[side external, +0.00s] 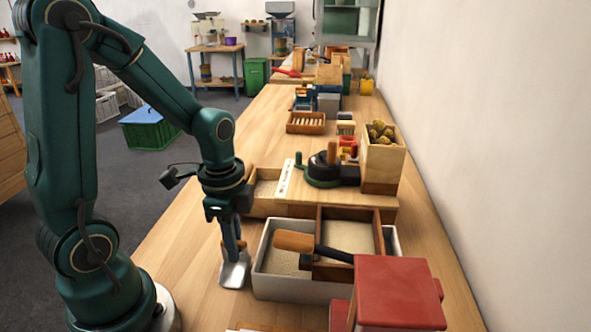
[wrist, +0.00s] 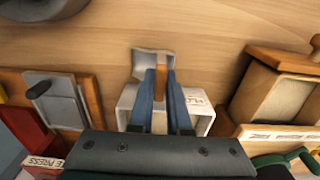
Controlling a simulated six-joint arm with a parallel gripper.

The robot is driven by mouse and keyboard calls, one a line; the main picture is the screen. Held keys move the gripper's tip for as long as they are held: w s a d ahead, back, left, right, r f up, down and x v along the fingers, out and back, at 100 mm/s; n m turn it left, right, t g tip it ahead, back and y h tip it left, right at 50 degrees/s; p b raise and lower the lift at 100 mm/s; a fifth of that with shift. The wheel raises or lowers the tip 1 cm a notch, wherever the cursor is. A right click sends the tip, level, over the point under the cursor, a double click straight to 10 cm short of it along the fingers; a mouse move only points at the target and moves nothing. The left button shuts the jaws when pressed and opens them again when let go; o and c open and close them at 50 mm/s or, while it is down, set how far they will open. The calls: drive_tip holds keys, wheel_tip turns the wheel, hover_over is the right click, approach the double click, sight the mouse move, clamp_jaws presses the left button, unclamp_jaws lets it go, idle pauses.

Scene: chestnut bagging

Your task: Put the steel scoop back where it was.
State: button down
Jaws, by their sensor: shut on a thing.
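The steel scoop (side external: 235,273) has a shiny metal pan and a brown wooden handle. My gripper (side external: 233,243) is shut on its handle, and the pan hangs at the lower end, just left of the white bin (side external: 285,288). I cannot tell whether the pan touches the table. In the wrist view the scoop's pan (wrist: 152,62) lies beyond my fingertips, and its handle (wrist: 160,85) stands between the two blue-grey fingers of my gripper (wrist: 160,75). The white bin's wall (wrist: 125,104) shows beneath the fingers, and its inside is partly hidden.
A wooden box (side external: 350,212) and a wooden-handled tool (side external: 295,241) sit at the white bin. A red box (side external: 398,290) stands in front. A wooden compartment (side external: 265,187) and a dark round device (side external: 323,170) lie behind. Bare tabletop (side external: 190,265) extends left of the scoop.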

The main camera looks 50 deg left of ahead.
drive_tip(key=shift+f, duration=0.15)
drive_tip(key=c, duration=0.9)
unclamp_jaws()
wheel_tip(320, 180, up, 12)
drive_tip(key=shift+s+d+n+t, duration=0.65)
drive_tip(key=shift+d+n+t, duration=0.3)
drive_tip(key=shift+n, duration=0.55)
drive_tip(key=shift+s+d+n+t, duration=0.6)
drive_tip(key=shift+d+n+t, duration=0.35)
drive_tip(key=shift+n, duration=0.55)
drive_tip(key=shift+s+d+n+t, duration=0.75)
drive_tip(key=shift+d+n, duration=0.3)
drive_tip(key=shift+n, duration=0.45)
drive_tip(key=shift+w, duration=0.1)
